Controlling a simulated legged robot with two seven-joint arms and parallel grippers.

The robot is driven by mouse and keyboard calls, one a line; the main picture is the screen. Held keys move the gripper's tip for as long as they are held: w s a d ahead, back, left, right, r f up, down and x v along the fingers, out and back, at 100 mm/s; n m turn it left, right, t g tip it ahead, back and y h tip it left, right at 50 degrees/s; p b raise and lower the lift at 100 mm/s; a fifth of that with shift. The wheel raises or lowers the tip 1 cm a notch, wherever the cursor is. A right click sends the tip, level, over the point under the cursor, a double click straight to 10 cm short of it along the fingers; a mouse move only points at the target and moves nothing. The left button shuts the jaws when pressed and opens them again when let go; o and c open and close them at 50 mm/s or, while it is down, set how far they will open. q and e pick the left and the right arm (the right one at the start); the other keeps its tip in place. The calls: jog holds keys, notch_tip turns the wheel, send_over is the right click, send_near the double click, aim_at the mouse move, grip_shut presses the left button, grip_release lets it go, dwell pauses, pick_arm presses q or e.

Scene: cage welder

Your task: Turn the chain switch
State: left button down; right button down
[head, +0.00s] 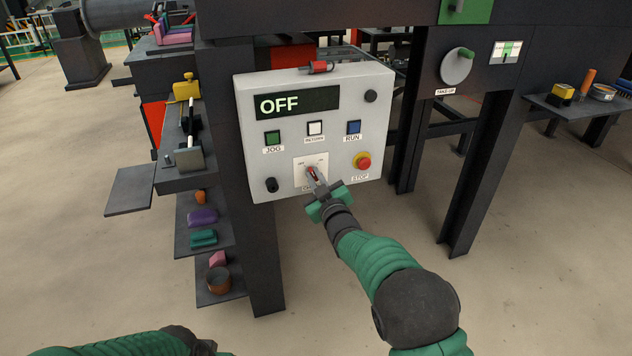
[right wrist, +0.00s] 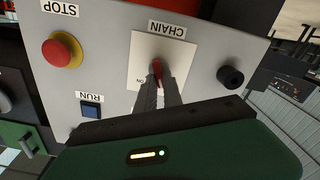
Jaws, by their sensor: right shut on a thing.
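The chain switch (head: 311,171) is a small red lever on a white plate low on the grey control box (head: 372,132). In the right wrist view the red lever (right wrist: 157,68) sits on the plate under the label CHAIN. My right gripper (head: 314,178) is shut on the lever, and its fingers (right wrist: 158,92) hide part of it. The box's display (head: 297,104) reads OFF. My left arm shows only at the bottom left edge; its gripper is not clearly visible.
The box carries a green JOG button (head: 272,137), a white button (head: 316,128), a blue RUN button (head: 353,127) and a red STOP button (head: 362,161). Shelves with small items (head: 203,217) stand to the left.

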jog(key=shift+s+f+n+b, duration=0.1)
jog(key=shift+f+n+b, duration=0.25)
jog(key=shift+n, duration=0.6)
jog(key=shift+f+n+b, duration=0.25)
jog(key=shift+n+b, duration=0.05)
jog(key=shift+n, duration=0.65)
jog(key=c, duration=1.6)
grip_release()
jog(key=shift+c, duration=0.2)
jog(key=shift+o, duration=0.8)
jog(key=shift+r, duration=0.2)
jog(key=shift+r, duration=0.1)
